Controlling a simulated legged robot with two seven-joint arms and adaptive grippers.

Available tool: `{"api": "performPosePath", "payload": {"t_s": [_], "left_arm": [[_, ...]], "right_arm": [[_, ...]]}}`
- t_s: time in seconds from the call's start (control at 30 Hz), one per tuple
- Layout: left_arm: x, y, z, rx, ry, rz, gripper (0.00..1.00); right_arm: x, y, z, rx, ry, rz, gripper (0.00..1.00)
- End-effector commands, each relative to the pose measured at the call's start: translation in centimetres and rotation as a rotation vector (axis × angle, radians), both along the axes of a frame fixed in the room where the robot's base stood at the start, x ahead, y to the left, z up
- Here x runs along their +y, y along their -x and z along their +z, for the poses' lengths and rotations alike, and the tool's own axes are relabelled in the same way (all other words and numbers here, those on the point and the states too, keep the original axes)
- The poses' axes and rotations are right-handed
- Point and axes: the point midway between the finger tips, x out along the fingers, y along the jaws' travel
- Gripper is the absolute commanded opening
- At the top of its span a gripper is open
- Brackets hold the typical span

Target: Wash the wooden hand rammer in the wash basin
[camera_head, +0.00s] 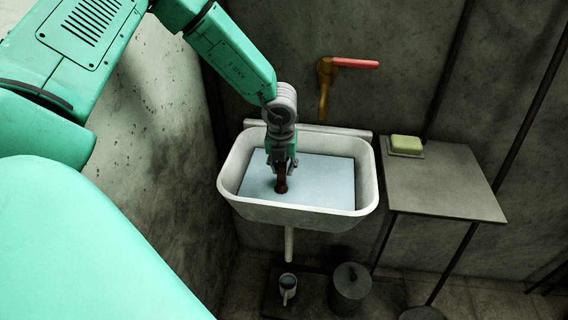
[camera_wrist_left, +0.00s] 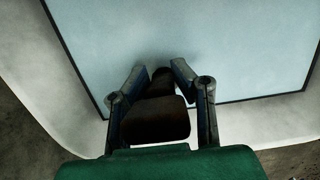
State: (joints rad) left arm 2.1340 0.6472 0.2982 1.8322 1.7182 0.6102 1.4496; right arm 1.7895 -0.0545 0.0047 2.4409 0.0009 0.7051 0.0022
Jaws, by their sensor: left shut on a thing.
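The white wash basin (camera_head: 296,208) hangs on the wall, with flat, pale blue water (camera_head: 325,177) in it. My left gripper (camera_head: 281,170) reaches down into the basin and is shut on the dark brown wooden hand rammer (camera_head: 281,184). The rammer's lower end is at the water in the left half of the basin; I cannot tell how deep it goes. In the left wrist view the rammer (camera_wrist_left: 156,120) sits between the two fingers of the left gripper (camera_wrist_left: 165,72), over the water (camera_wrist_left: 220,45). My right gripper is not in view.
A brass tap with a red lever (camera_head: 350,64) is on the wall above the basin. A grey side table (camera_head: 445,190) with a green soap (camera_head: 406,143) stands at the right. A mug (camera_head: 288,287) and a dark lidded pot (camera_head: 349,288) stand below. A wall is close at the left.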

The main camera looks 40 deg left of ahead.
Motion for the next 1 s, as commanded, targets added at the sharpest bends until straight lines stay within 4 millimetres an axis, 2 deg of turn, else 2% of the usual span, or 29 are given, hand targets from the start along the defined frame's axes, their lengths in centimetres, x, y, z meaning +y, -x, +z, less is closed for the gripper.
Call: {"api": "performPosePath", "payload": {"t_s": [0.77,1.0], "left_arm": [[-0.1,-0.1,-2.4,-0.002,0.001,-0.001,0.0],[-0.1,-0.1,-2.1,-0.001,-0.001,-0.001,0.0]], "right_arm": [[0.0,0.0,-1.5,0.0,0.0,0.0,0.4],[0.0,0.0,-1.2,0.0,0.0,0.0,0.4]]}}
